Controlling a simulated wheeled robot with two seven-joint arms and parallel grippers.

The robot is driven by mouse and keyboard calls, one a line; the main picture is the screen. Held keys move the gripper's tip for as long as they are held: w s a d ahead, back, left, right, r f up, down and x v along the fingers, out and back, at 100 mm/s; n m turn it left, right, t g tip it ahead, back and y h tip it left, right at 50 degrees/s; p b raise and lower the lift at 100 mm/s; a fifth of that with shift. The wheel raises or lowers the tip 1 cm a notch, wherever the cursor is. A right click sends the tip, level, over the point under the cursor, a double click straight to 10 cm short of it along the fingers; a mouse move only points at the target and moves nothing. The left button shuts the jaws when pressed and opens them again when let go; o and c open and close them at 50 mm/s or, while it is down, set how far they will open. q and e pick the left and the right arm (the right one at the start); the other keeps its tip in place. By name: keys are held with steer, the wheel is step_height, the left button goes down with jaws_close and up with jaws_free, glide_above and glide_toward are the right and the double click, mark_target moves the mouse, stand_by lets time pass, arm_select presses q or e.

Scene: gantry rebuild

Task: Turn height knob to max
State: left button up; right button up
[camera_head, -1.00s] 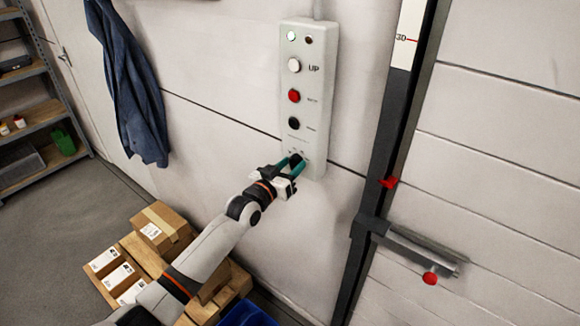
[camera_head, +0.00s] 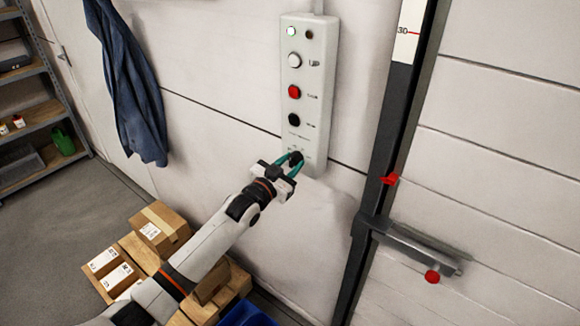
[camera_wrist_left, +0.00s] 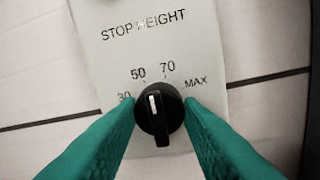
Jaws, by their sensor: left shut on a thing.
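The height knob (camera_wrist_left: 160,112) is black with a white pointer line, under the words STOP HEIGHT in the left wrist view. Its line points up and slightly left, close to the 50 mark; MAX is printed to its right. My left gripper (camera_wrist_left: 160,108) has one teal finger on each side of the knob and is shut on it. In the head view, my left gripper (camera_head: 290,162) is at the bottom of the white control panel (camera_head: 318,95), its fingers partly hiding the knob. My right gripper is in neither view.
Above the knob, the panel has a white UP button (camera_head: 294,60), a red button (camera_head: 294,91) and a black button (camera_head: 294,120). A dark rail (camera_head: 385,150) with a red pointer stands to the right. Cardboard boxes (camera_head: 160,229) sit below my left arm.

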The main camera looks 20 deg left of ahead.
arm_select(q)
steer(key=m+b, duration=0.1)
steer(key=m, duration=0.2)
steer(key=shift+f+m, duration=0.15)
steer(key=shift+m, duration=0.25)
steer(key=m, duration=0.3)
steer(key=shift+m+b, duration=0.4)
steer(key=m+h+b, duration=0.1)
steer(key=m, duration=0.5)
steer(key=shift+a, duration=0.1)
steer(key=o, duration=1)
steer(key=shift+s+a, duration=0.15)
steer(key=shift+s, duration=0.35)
steer(key=shift+b+v, duration=1.85)
steer(key=shift+v, duration=3.65)
